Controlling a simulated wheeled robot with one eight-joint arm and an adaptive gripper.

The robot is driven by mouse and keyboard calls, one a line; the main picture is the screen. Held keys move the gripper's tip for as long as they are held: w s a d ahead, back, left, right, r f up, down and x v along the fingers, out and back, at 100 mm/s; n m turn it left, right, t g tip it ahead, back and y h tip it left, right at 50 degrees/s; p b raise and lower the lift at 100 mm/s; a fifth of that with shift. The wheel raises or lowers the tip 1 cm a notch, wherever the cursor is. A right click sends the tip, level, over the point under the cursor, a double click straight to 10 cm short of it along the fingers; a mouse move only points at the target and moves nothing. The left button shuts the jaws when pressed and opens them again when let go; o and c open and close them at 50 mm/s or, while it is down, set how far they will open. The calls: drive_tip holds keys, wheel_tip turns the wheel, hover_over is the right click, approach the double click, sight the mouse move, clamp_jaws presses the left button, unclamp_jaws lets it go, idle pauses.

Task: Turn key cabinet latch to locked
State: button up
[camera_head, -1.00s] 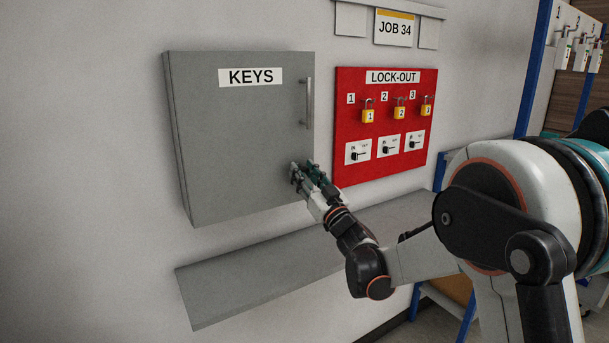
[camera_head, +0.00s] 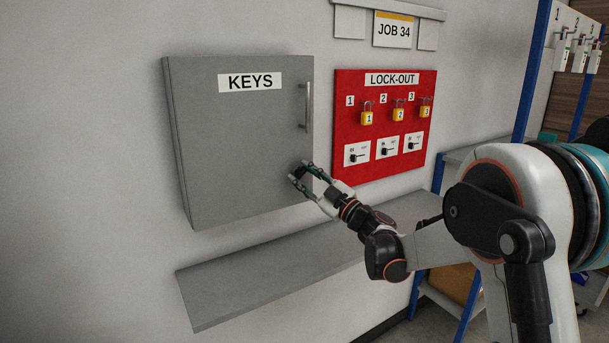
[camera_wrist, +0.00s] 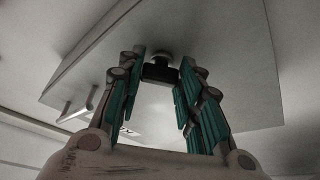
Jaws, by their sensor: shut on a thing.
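The grey key cabinet (camera_head: 235,145) hangs on the wall with its door closed and a KEYS label. Its latch (camera_wrist: 159,72) is a small black knob on a round grey base at the door's lower right, seen in the wrist view. My gripper (camera_head: 300,170) is at that lower right corner, its fingers hiding most of the latch in the head view. In the wrist view the green-padded fingers (camera_wrist: 162,62) stand on either side of the knob and are shut on it. No lock marking is readable, so I cannot tell the latch's state.
A vertical door handle (camera_head: 308,105) is above my gripper. A red lock-out board (camera_head: 350,125) with yellow padlocks and small switches is close on the right. A grey sloping ledge (camera_head: 250,277) juts out below the cabinet.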

drive_tip(key=n+g, duration=0.1)
drive_tip(key=n, duration=0.1)
drive_tip(key=n+g+p, duration=0.1)
drive_tip(key=n, duration=0.1)
drive_tip(key=n+p, duration=0.1)
drive_tip(key=n, duration=0.1)
drive_tip(key=shift+r+n+g, duration=0.25)
drive_tip(key=shift+n+g, duration=0.15)
drive_tip(key=shift+n+g+h+p, duration=0.65)
drive_tip(key=shift+n+p, duration=0.45)
drive_tip(key=shift+n, duration=1.1)
drive_tip(key=o, duration=1.1)
drive_tip(key=shift+w, duration=0.1)
drive_tip(key=shift+c, duration=0.2)
drive_tip(key=shift+d, duration=0.1)
drive_tip(key=v, duration=1.2)
